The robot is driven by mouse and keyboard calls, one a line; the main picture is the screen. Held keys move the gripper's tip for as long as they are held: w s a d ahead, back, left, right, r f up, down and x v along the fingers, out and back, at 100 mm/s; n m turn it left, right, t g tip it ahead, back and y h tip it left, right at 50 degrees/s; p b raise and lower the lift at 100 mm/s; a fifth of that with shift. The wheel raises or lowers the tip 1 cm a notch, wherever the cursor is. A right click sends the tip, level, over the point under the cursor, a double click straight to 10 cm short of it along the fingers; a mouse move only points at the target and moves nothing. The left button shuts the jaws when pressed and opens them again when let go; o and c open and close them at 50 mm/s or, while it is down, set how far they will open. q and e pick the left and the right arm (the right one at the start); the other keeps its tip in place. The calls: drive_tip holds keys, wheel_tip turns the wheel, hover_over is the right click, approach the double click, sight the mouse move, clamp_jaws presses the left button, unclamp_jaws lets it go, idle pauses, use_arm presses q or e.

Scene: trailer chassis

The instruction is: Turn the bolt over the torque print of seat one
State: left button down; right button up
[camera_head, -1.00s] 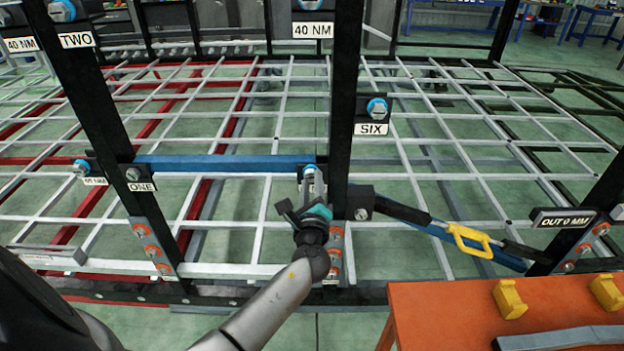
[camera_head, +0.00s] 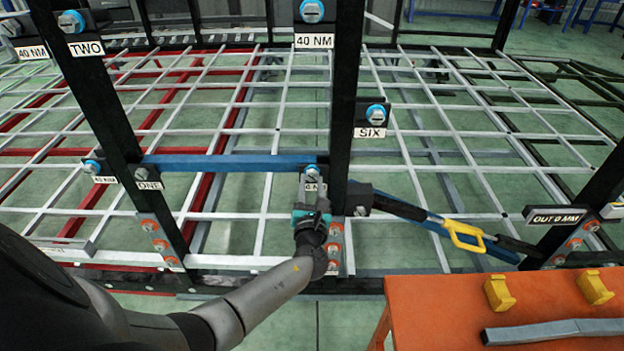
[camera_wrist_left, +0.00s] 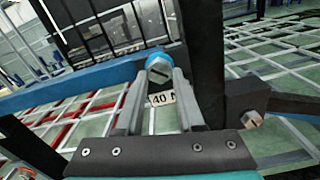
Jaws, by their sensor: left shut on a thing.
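My left gripper (camera_head: 311,183) is at the right end of a blue bar (camera_head: 225,164), beside the middle black post. It is shut on a bolt (camera_head: 311,170) there. In the left wrist view, the fingers reach up to the bolt (camera_wrist_left: 158,68), a grey head with a dark line and a blue ring behind it. A print reading "40 N", partly hidden, shows between the fingers (camera_wrist_left: 163,98). The ONE plate (camera_head: 149,185) is on the left post, at the bar's left end. My right gripper is out of view.
The SIX plate (camera_head: 370,132) and its bolt are up on the middle post. A yellow-handled strap or tool (camera_head: 464,236) spans to the right post. An orange table (camera_head: 440,310) at lower right holds yellow blocks and a grey bar. A white grid frame lies behind.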

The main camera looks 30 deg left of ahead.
use_arm(q)
drive_tip(key=m, duration=0.1)
drive_tip(key=m+p, duration=0.1)
drive_tip(key=m, duration=0.1)
drive_tip(key=shift+s+d+f+m, duration=0.1)
drive_tip(key=shift+s+f+m, duration=0.1)
drive_tip(key=shift+f+m, duration=0.1)
drive_tip(key=shift+p, duration=0.3)
drive_tip(key=c, duration=0.9)
unclamp_jaws()
drive_tip(key=shift+o, duration=1.4)
drive_tip(key=shift+s+r, duration=0.1)
drive_tip(key=shift+r, duration=0.1)
drive_tip(key=shift+o, duration=0.5)
drive_tip(key=shift+r, duration=0.1)
drive_tip(key=shift+s+d, duration=0.3)
drive_tip(key=shift+s, duration=0.1)
drive_tip(key=v, duration=1.4)
